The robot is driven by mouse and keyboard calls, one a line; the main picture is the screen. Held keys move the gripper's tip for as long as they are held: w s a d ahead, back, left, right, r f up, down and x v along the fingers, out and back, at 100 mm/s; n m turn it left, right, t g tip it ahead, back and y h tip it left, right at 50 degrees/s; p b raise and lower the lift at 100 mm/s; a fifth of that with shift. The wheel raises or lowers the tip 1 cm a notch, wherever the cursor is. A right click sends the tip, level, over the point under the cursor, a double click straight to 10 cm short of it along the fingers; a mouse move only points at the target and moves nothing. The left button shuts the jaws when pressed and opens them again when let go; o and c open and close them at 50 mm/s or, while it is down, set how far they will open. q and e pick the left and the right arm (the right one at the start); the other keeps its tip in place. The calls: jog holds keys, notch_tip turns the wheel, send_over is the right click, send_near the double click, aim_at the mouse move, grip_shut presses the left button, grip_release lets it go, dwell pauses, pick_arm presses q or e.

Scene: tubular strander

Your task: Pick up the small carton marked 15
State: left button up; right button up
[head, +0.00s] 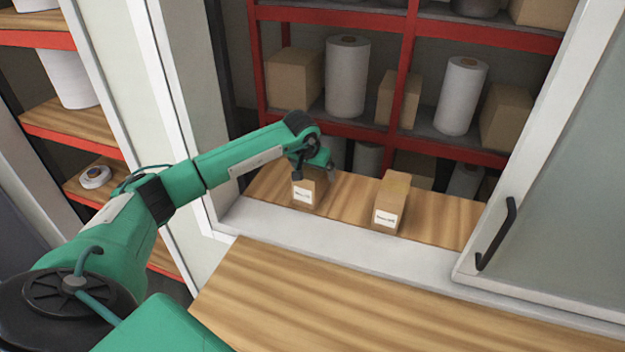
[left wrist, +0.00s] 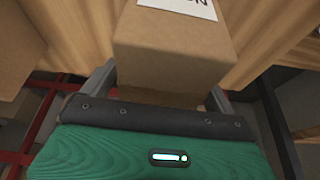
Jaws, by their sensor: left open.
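Two small brown cartons with white labels stand on the wooden shelf behind the window opening. The left carton (head: 309,190) is under my left gripper (head: 313,172); the right carton (head: 391,203) stands apart to its right. The label print is too small to read, so I cannot tell which is marked 15. In the left wrist view a carton (left wrist: 175,45) sits between the two fingers of my left gripper (left wrist: 163,80), part of its label at the top edge. The fingers are open, one on each side of it. My right gripper is not in view.
A wooden counter (head: 330,300) lies in front of the white sill (head: 340,245). A sliding glass pane with a black handle (head: 497,233) closes the right side. Red racks (head: 480,30) with rolls and boxes stand behind. A white frame post (head: 165,100) is left of the opening.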

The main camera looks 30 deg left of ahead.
pick_arm(q)
jog(key=shift+f+b, duration=0.25)
jog(key=shift+b, duration=0.15)
dwell(0.4)
jog(key=c, duration=1.4)
